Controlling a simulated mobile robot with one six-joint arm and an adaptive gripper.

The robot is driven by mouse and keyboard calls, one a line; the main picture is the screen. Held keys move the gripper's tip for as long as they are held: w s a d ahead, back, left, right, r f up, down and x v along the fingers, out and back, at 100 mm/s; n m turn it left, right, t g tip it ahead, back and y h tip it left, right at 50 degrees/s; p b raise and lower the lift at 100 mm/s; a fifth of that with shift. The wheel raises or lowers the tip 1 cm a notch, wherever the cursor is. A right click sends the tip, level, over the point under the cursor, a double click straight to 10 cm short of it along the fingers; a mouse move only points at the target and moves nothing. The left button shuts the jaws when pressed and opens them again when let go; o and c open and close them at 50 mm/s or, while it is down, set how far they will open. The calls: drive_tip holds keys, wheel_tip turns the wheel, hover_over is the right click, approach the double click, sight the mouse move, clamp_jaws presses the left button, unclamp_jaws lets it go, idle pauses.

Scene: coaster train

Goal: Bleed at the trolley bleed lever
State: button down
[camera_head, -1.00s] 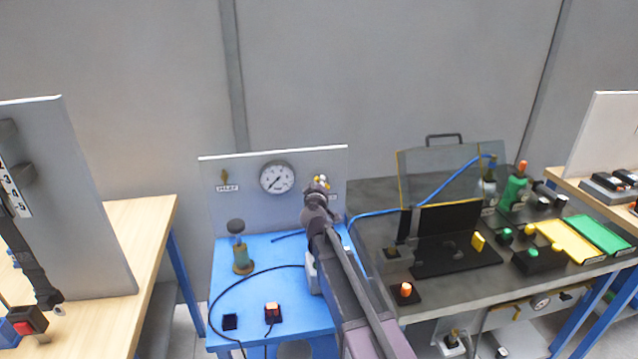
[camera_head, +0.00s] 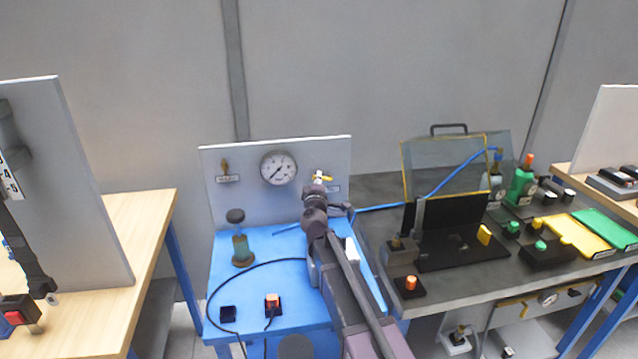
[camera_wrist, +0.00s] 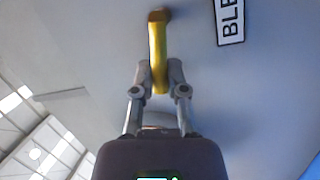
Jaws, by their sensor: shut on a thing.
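The yellow bleed lever (camera_wrist: 157,45) sticks out from the grey panel in the wrist view. Its lower end lies between the two fingers of my gripper (camera_wrist: 160,82), which are shut on it. In the head view, the lever (camera_head: 324,178) shows as a small yellow piece on the right part of the trolley's upright panel (camera_head: 230,160). My gripper (camera_head: 315,190) is right below and in front of it, and hides part of it. A label (camera_wrist: 230,20), cut off at the edge and reading "BLE", is beside the lever.
A pressure gauge (camera_head: 278,168) and a brass inlet fitting (camera_head: 226,165) are left of the lever. The blue trolley top (camera_head: 215,275) holds a pump-like cylinder (camera_head: 241,248) and a red switch (camera_head: 272,304). A dark bench (camera_head: 430,297) crowded with parts stands to the right.

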drive_tip(key=shift+a+f+n+t+y+b, duration=0.1)
drive_tip(key=shift+f+n+y+b, duration=0.15)
drive_tip(key=shift+n, duration=0.3)
drive_tip(key=shift+d+f+n+t+y+b, duration=0.15)
drive_tip(key=shift+n+b, duration=0.15)
drive_tip(key=shift+n, duration=0.3)
drive_tip(key=shift+a+f+n+t+y+b, duration=0.1)
drive_tip(key=shift+a+f+n+y+b, duration=0.15)
drive_tip(key=shift+n, duration=0.3)
drive_tip(key=shift+d+r, duration=0.1)
drive_tip(key=c, duration=0.7)
unclamp_jaws()
drive_tip(key=shift+o, duration=0.2)
drive_tip(key=shift+r+h, duration=0.1)
drive_tip(key=shift+h, duration=0.15)
